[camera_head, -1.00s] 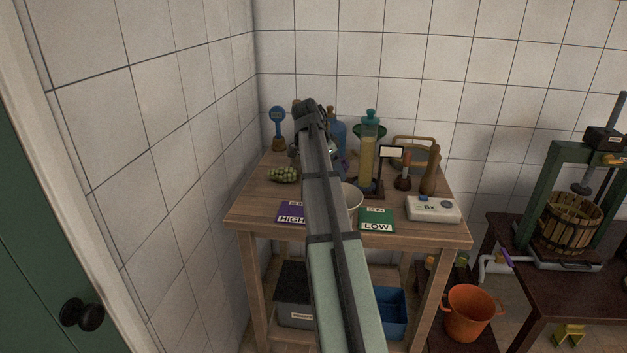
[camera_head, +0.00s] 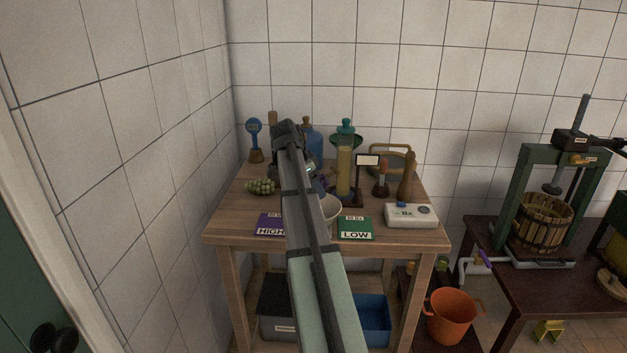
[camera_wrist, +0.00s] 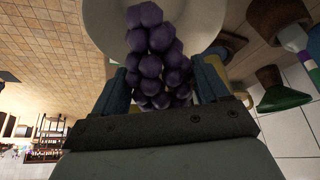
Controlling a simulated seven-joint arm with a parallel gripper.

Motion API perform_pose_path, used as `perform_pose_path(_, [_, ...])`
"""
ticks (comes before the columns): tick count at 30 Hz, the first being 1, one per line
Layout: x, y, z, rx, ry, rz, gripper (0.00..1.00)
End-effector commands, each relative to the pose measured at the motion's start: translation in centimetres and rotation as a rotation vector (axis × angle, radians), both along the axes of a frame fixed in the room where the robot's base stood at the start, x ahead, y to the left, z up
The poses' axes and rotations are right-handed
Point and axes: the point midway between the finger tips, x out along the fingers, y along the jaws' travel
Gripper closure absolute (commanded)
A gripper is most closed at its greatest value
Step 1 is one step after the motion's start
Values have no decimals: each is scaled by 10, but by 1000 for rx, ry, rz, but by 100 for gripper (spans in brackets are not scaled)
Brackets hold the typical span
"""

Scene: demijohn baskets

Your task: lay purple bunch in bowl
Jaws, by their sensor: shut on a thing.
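The purple bunch (camera_wrist: 147,40) is held between the fingers of my gripper (camera_wrist: 163,82) in the wrist view. Its far end overlaps the white bowl (camera_wrist: 100,22); I cannot tell whether it touches the bowl. In the head view the bowl (camera_head: 331,213) stands on the wooden table, partly hidden behind my arm. A small purple patch of the bunch (camera_head: 322,181) shows just right of my arm, above the bowl in the picture. My gripper's fingers are mostly hidden by my arm in the head view.
A green bunch (camera_head: 261,186) lies left of my arm. A purple HIGH card (camera_head: 268,225) and a green LOW card (camera_head: 355,228) lie at the front of the table (camera_head: 225,222). A tall cylinder (camera_head: 344,170), bottles and a white scale (camera_head: 410,216) stand to the right.

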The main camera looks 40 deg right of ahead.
Motion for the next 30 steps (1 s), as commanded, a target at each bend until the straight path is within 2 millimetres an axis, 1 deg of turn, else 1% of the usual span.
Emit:
perform_pose_path(9, [0,0,-26,0,0,0,64])
perform_pose_path(18, [0,0,-48,0,0,0,64])
perform_pose_path(24, [0,0,-57,0,0,0,64])
perform_pose_path(30, [0,0,-60,0,-1,0,64])
